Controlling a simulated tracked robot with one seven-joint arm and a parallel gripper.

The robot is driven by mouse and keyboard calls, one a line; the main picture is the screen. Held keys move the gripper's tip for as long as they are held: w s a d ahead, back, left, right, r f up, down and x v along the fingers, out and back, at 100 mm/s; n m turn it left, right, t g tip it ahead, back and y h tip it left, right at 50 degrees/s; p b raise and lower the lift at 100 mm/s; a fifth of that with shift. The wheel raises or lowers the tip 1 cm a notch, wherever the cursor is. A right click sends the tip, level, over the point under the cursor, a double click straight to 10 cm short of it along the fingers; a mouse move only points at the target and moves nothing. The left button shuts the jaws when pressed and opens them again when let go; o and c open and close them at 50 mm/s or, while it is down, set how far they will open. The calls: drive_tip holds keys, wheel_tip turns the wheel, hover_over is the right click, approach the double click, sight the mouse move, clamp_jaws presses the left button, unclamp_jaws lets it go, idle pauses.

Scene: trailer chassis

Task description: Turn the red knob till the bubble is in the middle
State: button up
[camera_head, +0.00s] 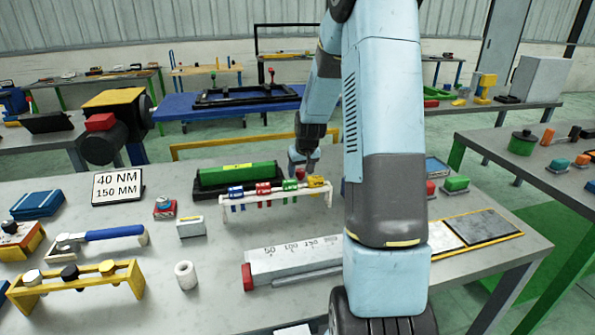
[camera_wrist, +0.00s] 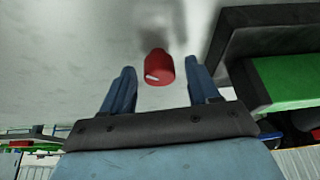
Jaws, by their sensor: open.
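The red knob (camera_wrist: 158,66) has a white mark on its face. It shows in the wrist view between the two fingers of my gripper (camera_wrist: 161,74), with a gap on either side. In the head view a small red spot (camera_head: 300,173), likely the same knob, shows under my gripper (camera_head: 303,160). My gripper is open. A green bar (camera_head: 238,173) on a black base lies left of it, with a small yellow patch on top. It looks like the level, and it also shows at the right of the wrist view (camera_wrist: 285,80). The bubble cannot be made out.
A white rack (camera_head: 275,203) with blue, red, green and yellow pieces stands in front of the green bar. A long grey block (camera_head: 292,262) marked with numbers lies nearer. A sign (camera_head: 117,186) reads 40 NM, 150 MM.

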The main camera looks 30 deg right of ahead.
drive_tip(key=shift+c, duration=0.3)
drive_tip(key=c, duration=1)
drive_tip(key=shift+o, duration=0.2)
drive_tip(key=shift+a+m+g+h, duration=0.2)
drive_tip(key=shift+m+h, duration=0.25)
drive_tip(key=shift+m, duration=0.9)
drive_tip(key=shift+a+m+g+h, duration=0.15)
drive_tip(key=shift+m+h, duration=0.3)
drive_tip(key=shift+m, duration=0.9)
drive_tip(key=shift+d, duration=0.1)
drive_tip(key=o, duration=1)
drive_tip(key=shift+d, duration=0.1)
drive_tip(key=v, duration=1.3)
drive_tip(key=shift+r, duration=0.35)
